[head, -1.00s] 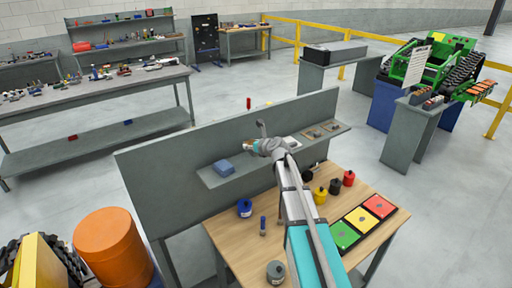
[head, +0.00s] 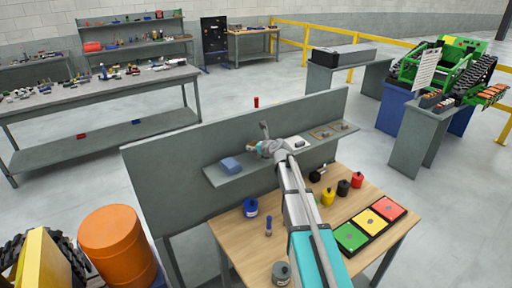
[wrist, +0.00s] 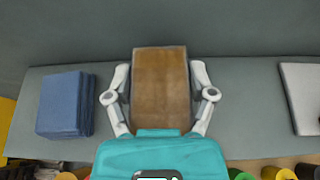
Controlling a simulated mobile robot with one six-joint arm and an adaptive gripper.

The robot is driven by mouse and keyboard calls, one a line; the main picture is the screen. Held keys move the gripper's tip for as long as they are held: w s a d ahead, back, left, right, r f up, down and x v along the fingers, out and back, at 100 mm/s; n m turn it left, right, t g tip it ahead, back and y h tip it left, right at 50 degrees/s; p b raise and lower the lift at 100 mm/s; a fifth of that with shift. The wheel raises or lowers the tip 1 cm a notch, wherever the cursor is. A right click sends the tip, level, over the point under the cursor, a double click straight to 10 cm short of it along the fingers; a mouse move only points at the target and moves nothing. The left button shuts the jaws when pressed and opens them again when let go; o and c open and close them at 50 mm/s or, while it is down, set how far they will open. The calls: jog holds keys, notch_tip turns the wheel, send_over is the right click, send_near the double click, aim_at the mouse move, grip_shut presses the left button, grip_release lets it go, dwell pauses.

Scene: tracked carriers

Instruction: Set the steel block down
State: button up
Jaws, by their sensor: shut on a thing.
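In the wrist view the steel block (wrist: 160,88) is a rectangular block with a brown face and thin grey edges. It sits between the two pale fingers of my gripper (wrist: 160,95), which is shut on it. In the head view my gripper (head: 262,150) is over the grey shelf (head: 222,181), and the block is mostly hidden there. A blue block (head: 230,165) lies on the shelf to the left; it also shows in the wrist view (wrist: 65,104), apart from my left finger. I cannot tell whether the held block touches the shelf.
A pale plate (head: 297,142) lies on the shelf to the right, with a brown board (head: 327,131) beyond it. A grey upright panel (head: 165,175) stands behind the shelf. Below, the wooden table (head: 238,243) holds coloured weights and a green, yellow and red tray.

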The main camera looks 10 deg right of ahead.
jog(key=shift+w+a+f+b, duration=0.1)
jog(key=shift+w+f+b, duration=0.15)
jog(key=shift+f, duration=0.25)
jog(key=shift+s+f+b, duration=0.1)
jog(key=shift+f+b, duration=1.15)
jog(key=o, duration=1.3)
jog(key=shift+c, duration=0.2)
jog(key=shift+s+r, duration=0.1)
jog(key=shift+r, duration=0.05)
jog(key=p+v, duration=0.4)
jog(key=v, duration=0.8)
jog(key=shift+p, duration=0.3)
